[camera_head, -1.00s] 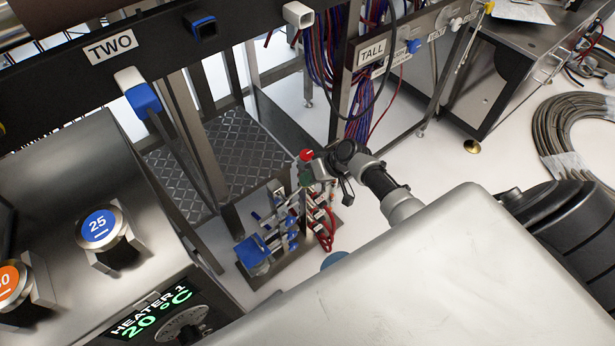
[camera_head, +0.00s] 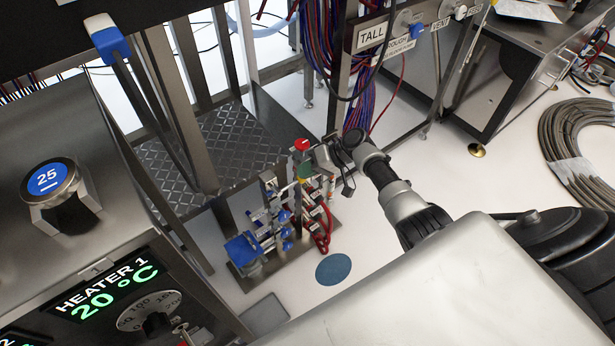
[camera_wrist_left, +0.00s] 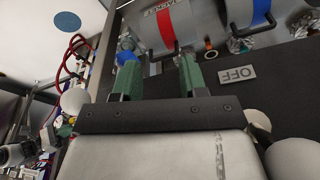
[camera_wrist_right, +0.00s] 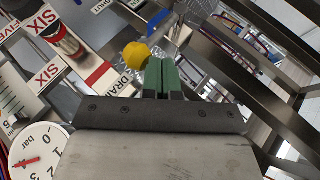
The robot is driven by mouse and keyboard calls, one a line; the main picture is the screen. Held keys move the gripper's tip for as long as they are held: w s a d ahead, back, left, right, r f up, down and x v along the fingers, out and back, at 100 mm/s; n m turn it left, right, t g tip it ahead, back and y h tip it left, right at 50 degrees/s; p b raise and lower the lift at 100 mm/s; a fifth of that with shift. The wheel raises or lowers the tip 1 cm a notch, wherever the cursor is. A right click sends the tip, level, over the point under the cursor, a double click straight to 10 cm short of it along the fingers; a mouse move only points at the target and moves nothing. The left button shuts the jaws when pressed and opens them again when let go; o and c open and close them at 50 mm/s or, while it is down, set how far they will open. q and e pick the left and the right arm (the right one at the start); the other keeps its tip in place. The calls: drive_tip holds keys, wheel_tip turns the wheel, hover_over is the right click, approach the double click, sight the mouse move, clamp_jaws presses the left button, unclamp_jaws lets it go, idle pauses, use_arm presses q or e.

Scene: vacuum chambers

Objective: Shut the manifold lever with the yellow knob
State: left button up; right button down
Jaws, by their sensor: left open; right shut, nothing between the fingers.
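The yellow knob (camera_wrist_right: 135,55) shows in the right wrist view, just left of the tips of my right gripper (camera_wrist_right: 162,62). Its green fingers are together with nothing between them. Whether they touch the knob I cannot tell. The lever's position is unclear. My left gripper (camera_wrist_left: 161,75) is open and empty in the left wrist view, over a dark panel; it does not show in the head view.
A heater unit (camera_head: 120,285) with a lit display stands at the left. Frame posts and a dark tread plate (camera_head: 215,150) lie behind the manifold. A dial gauge (camera_wrist_right: 36,160) is close to the right wrist. Floor is clear around a blue disc (camera_head: 333,269).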

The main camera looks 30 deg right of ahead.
use_arm(q)
drive_tip(key=shift+t, duration=0.3)
drive_tip(key=r, duration=0.1)
drive_tip(key=s+a+r+b, duration=0.1)
drive_tip(key=s+r+b, duration=0.1)
drive_tip(key=r, duration=0.1)
drive_tip(key=shift+a, duration=0.3)
use_arm(e)
drive_tip(key=shift+s+d+f, duration=0.2)
drive_tip(key=shift+d+f, duration=0.15)
drive_tip(key=shift+f, duration=0.1)
use_arm(q)
drive_tip(key=shift+d+b, duration=0.1)
drive_tip(key=shift+b, duration=0.2)
use_arm(e)
drive_tip(key=shift+s+d+f, duration=0.1)
drive_tip(key=shift+d, duration=0.05)
